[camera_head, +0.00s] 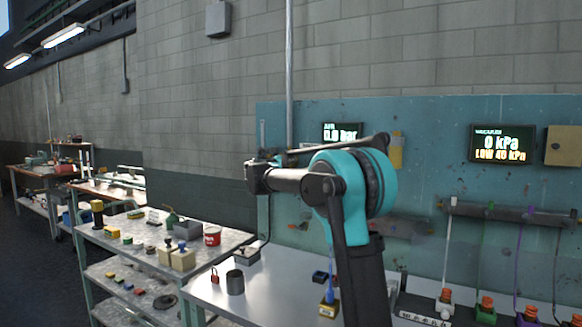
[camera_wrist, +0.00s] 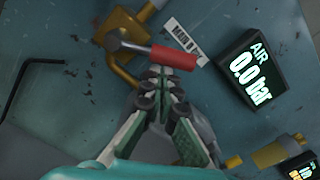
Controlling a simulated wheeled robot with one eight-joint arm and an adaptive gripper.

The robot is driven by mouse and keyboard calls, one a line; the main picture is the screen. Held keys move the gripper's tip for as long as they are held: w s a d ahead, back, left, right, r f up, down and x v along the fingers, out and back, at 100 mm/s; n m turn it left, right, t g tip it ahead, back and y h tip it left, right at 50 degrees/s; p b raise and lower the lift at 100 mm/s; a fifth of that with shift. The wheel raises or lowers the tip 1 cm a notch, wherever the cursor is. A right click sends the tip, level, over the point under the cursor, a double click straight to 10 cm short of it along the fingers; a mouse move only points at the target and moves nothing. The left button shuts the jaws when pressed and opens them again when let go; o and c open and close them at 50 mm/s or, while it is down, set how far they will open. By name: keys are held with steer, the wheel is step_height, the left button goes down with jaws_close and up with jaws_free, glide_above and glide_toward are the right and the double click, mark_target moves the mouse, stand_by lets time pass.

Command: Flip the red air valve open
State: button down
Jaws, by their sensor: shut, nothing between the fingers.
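The red air valve handle (camera_wrist: 175,57) shows in the wrist view as a red sleeve on a grey lever, beside a brass pipe fitting (camera_wrist: 124,28). The sleeve points to the right in that view. My gripper (camera_wrist: 160,76) is shut and empty, its fingertips at the lower edge of the red sleeve; I cannot tell whether they touch it. The AIR display (camera_wrist: 250,70) reads 0.0 bar and stands right of the handle. In the head view the display (camera_head: 342,132) is partly covered by my arm, and the handle and my gripper are hidden.
A vacuum display (camera_head: 502,143) reading 0 kPa hangs on the teal panel (camera_head: 430,115). A paper label (camera_wrist: 187,40) lies behind the red sleeve. A black hooked rod (camera_wrist: 30,75) is at the left.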

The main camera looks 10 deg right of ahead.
steer(key=w+a+r+n, duration=0.2)
steer(key=a+r+n, duration=0.1)
steer(key=r, duration=0.2)
steer(key=shift+w, duration=0.15)
stand_by(0.6)
steer(key=shift+a+r, duration=0.1)
steer(key=shift+a, duration=0.1)
stand_by(0.5)
steer(key=s+a, duration=0.2)
steer(key=s, duration=0.9)
steer(key=shift+s+a, duration=0.15)
steer(key=shift+a, duration=0.1)
